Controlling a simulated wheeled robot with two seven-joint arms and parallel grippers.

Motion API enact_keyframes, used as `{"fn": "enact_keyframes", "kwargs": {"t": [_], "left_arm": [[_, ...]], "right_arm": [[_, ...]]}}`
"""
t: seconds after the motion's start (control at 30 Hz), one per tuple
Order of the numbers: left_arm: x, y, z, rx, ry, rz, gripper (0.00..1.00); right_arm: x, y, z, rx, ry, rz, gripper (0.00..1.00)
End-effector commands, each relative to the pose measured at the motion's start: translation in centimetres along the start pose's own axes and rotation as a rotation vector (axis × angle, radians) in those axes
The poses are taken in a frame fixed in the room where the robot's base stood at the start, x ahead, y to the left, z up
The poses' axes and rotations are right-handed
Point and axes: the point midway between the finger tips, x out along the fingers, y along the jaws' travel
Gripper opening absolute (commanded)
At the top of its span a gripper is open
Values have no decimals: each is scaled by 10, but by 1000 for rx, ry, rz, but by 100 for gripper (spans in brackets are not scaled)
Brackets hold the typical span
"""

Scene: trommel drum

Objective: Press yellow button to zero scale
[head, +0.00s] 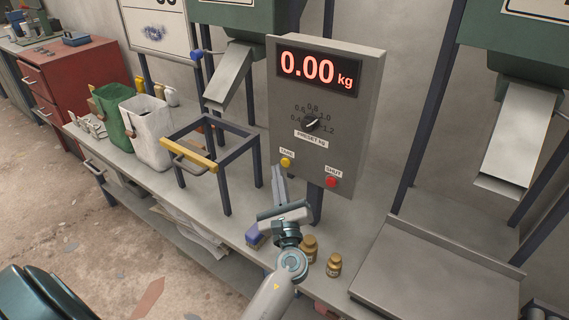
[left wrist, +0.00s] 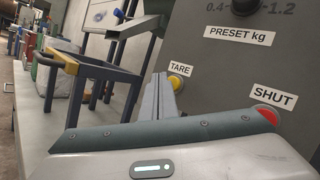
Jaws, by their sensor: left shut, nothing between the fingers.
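The yellow button (head: 286,162) sits under a TARE label on the lower left of the grey scale box (head: 376,110). The display (head: 318,69) reads 0.00 kg in red. My left gripper (head: 277,172) is shut and empty, its fingertips just below and left of the yellow button. In the left wrist view the fingers (left wrist: 158,85) point up towards the box, and the yellow button (left wrist: 174,83) shows right beside them, partly covered. I cannot tell whether they touch it. My right gripper is not in view.
A red SHUT button (head: 331,182) is to the right of the yellow one. A blue frame with a yellow bar (head: 190,154) stands on the bench at left, near green (head: 112,107) and white bags (head: 147,132).

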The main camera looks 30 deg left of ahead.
Motion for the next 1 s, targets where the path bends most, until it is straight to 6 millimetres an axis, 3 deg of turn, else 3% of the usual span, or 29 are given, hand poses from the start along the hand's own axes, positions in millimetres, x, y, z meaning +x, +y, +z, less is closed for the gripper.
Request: {"fn": "enact_keyframes", "kwargs": {"t": [0.27, 1.0], "left_arm": [[-2, 2, 2, 0, 0, 0, 0], [-35, 26, 25, 0, 0, 0, 0]], "right_arm": [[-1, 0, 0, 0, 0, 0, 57], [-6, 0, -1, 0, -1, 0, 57]]}}
